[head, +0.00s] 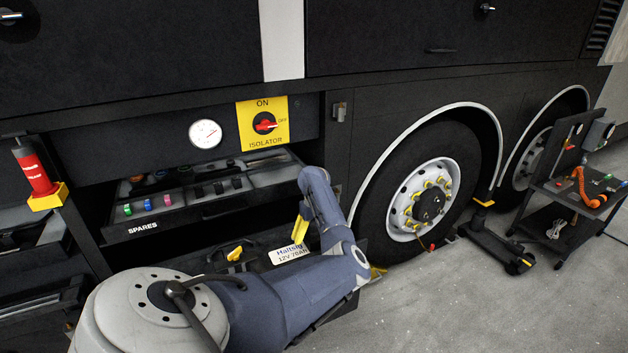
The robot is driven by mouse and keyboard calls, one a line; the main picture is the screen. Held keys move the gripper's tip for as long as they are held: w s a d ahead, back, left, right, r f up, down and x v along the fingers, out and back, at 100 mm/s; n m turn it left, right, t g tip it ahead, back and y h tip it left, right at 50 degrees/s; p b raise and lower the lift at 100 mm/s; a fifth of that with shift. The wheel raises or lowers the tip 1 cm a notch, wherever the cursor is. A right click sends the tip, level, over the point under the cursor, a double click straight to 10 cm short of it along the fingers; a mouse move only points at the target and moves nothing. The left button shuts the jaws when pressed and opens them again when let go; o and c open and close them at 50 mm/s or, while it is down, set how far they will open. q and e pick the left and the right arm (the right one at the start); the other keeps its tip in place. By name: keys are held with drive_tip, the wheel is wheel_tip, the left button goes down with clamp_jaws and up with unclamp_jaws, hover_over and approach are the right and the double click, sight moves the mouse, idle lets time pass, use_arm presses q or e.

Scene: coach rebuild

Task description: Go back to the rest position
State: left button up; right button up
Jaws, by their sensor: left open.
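My left arm reaches in from the bottom left. Its forearm bends up and back in front of the open bay. My left gripper (300,229) is at the end of that arm, small and partly hidden by its own wrist. It hangs open just above the battery label (290,253), with no object visible in it. Whether it touches anything there cannot be told. My right gripper is out of the picture.
The spares drawer (205,193) stands out behind the arm, under the red isolator switch (265,124). A fire extinguisher (35,172) is at the left. Right of the arm are a wheel (420,200), a jack (498,245) and a tool cart (570,190).

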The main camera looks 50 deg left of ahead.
use_arm(q)
drive_tip(key=shift+r, duration=3)
